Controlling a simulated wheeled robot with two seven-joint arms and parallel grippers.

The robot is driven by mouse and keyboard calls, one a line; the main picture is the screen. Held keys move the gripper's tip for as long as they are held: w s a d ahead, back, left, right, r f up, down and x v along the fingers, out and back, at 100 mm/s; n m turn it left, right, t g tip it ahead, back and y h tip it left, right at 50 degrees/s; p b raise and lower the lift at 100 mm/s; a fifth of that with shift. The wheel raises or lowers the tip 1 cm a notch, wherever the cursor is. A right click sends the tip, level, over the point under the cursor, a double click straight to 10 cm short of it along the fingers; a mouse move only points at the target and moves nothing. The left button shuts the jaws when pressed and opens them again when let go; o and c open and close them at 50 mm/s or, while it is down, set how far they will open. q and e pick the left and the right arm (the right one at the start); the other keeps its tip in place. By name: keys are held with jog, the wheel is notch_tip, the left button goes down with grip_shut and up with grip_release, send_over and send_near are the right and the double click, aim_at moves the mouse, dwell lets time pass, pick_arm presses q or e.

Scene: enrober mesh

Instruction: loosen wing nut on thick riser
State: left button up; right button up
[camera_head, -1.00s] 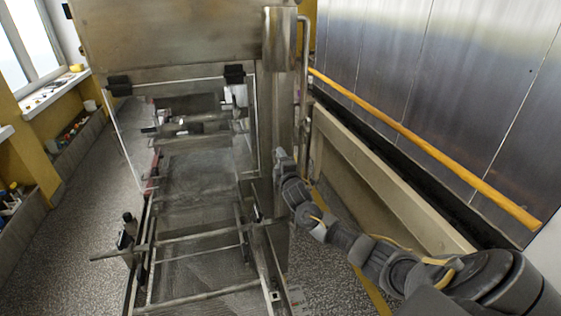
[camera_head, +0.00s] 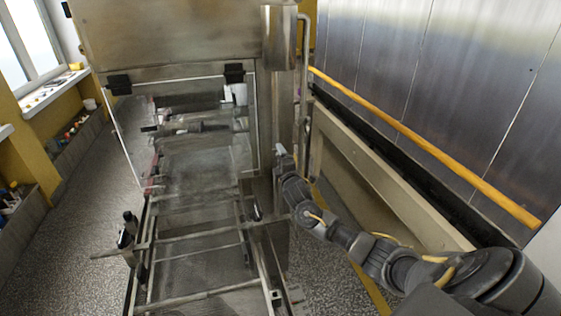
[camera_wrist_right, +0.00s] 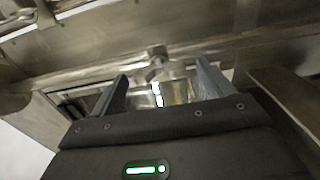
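My right gripper (camera_head: 281,150) is beside the thick upright column (camera_head: 279,105) at the machine's right. In the right wrist view my right gripper (camera_wrist_right: 162,78) is open, its two fingers wide apart with nothing between them. A small metal fitting (camera_wrist_right: 157,52), perhaps the wing nut, shows beyond the fingertips, roughly midway between them. It appears apart from the fingers. I cannot make out a wing nut in the head view. My left gripper is not in view.
The enrober's steel hood (camera_head: 170,35) stands above the mesh belt (camera_head: 190,200) and its open frame. A yellow rail (camera_head: 420,145) runs along a steel wall on the right, above a beige trough (camera_head: 370,180). Speckled floor (camera_head: 70,235) is clear at left.

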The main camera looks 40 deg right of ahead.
jog(key=b+v, duration=0.3)
jog(key=v, duration=0.7)
jog(key=shift+s, duration=0.4)
jog(key=shift+w+a, duration=0.1)
jog(key=shift+a, duration=0.05)
jog(key=p+x, duration=0.3)
jog(key=x, duration=0.7)
jog(key=shift+w, duration=0.35)
